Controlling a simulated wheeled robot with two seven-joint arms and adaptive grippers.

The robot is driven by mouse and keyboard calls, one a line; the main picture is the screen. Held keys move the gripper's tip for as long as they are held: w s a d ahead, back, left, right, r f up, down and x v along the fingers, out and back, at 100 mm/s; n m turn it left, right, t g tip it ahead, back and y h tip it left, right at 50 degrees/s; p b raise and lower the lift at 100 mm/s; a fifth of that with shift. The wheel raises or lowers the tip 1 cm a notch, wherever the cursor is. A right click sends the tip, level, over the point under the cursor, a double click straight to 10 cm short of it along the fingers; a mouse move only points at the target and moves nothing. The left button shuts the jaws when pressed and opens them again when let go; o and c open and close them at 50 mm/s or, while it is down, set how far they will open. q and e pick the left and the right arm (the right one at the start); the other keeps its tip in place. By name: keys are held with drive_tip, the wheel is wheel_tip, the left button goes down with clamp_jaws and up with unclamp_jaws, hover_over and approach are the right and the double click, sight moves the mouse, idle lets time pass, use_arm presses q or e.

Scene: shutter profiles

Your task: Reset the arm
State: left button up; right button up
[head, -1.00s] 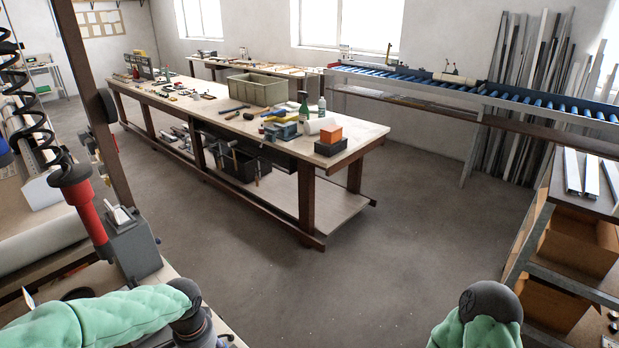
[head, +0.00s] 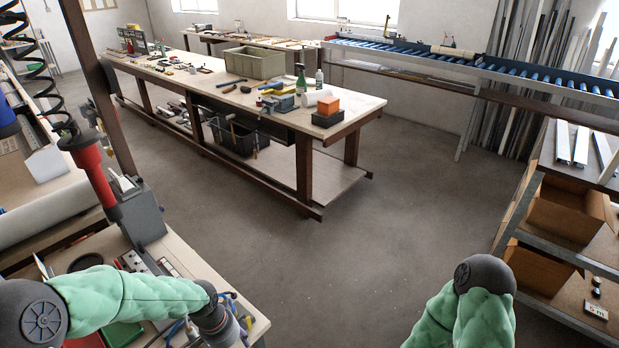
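My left arm, in a green padded sleeve, comes in from the left at the lower left of the head view. It reaches over the near workbench (head: 190,265), and its dark wrist end points down toward the bench top near several tools. My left gripper is not visible. My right arm, in the same green sleeve, shows at the bottom right with its dark elbow joint uppermost. My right gripper is out of the picture.
A long workbench (head: 350,122) with tools, a green crate (head: 253,64) and an orange box (head: 328,105) stands ahead. A roller conveyor (head: 480,68) is behind it. A shelf with cardboard boxes (head: 566,211) stands at right. The middle floor is clear.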

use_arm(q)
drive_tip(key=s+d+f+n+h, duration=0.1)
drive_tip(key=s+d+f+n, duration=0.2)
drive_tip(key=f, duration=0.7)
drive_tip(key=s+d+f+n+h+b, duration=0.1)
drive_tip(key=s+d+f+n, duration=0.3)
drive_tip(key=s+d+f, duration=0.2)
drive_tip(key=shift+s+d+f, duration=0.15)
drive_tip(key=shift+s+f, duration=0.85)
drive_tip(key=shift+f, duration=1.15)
